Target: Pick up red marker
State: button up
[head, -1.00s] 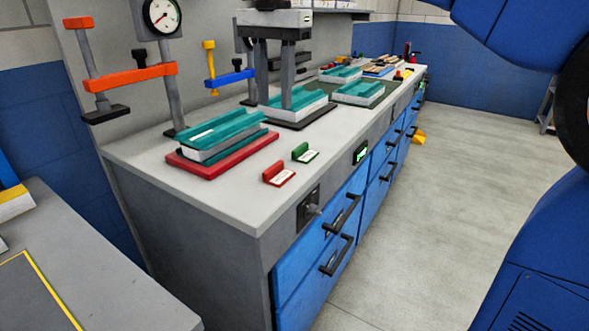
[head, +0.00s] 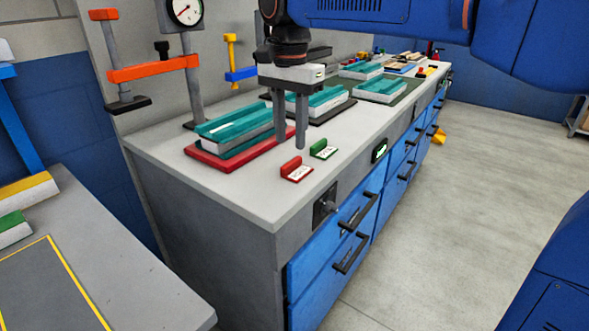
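The red marker (head: 296,168) is a small red block with a white label on its foot. It stands on the grey bench top near the front edge in the head view. My gripper (head: 291,146) points down above and slightly left of the red marker in the picture. Its two dark fingers are apart with nothing between them. I cannot tell how far the fingertips are above the bench. The red marker is in full view, apart from the gripper.
A green marker (head: 323,149) stands just right of the red one. A red tray (head: 207,160) with teal-topped panels lies to the left. Orange clamp (head: 152,69) and gauge (head: 185,10) stand behind. Blue drawers (head: 330,255) with handles front the bench.

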aim_at(293, 161)
jog(key=shift+w+d+f, duration=0.1)
jog(key=shift+d+f, duration=0.05)
jog(key=shift+f, duration=1.3)
jog(key=shift+d+f, duration=0.1)
jog(key=shift+f, duration=1.35)
grip_shut()
